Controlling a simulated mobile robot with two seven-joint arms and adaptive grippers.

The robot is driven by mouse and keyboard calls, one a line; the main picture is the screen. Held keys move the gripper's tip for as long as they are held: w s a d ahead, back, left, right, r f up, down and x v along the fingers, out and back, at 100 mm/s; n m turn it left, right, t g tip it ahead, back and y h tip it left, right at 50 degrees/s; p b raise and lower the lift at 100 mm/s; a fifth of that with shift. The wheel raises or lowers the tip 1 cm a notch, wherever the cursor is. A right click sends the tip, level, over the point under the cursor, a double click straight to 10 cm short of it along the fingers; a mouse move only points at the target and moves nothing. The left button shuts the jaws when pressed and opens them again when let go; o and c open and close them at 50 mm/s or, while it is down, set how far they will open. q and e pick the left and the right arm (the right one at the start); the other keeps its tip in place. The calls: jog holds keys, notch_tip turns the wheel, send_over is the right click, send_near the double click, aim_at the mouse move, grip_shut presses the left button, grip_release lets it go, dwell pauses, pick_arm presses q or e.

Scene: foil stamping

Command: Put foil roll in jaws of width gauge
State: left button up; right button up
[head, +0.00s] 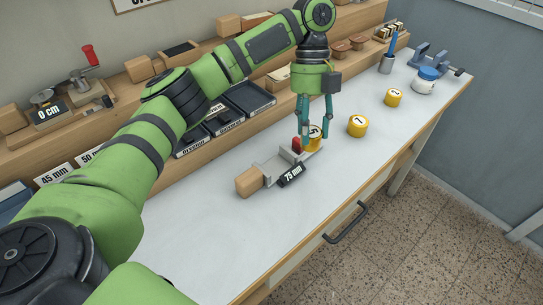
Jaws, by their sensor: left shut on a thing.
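The width gauge (269,172) lies on the bench with a wooden block at its near end and a black "75 mm" label on its side. A red part (297,145) stands at its far end. My left gripper (315,126) reaches down from above and is shut on this roll. I cannot tell whether the roll sits fully between the jaws. Two more yellow rolls stand farther right, one nearer (357,126) and one farther (393,97). My right gripper is out of view.
Labelled dark trays (248,98) and a wooden shelf line the back. The bench front (270,245) is clear.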

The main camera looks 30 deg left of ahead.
pick_arm(q)
jog(key=s+a+f, duration=0.1)
jog(key=a, duration=0.1)
jog(key=s+a+f, duration=0.1)
jog(key=a+f, duration=0.1)
jog(key=s+a+f, duration=0.1)
jog(key=a, duration=0.1)
jog(key=shift+a+f, duration=0.15)
jog(key=shift+a, duration=0.2)
notch_tip(320, 180, down, 4)
jog(key=shift+s+a+f+p, duration=0.1)
jog(key=shift+p, duration=0.2)
jog(key=o, duration=0.9)
jog(key=shift+f, duration=0.1)
jog(key=shift+c, duration=0.2)
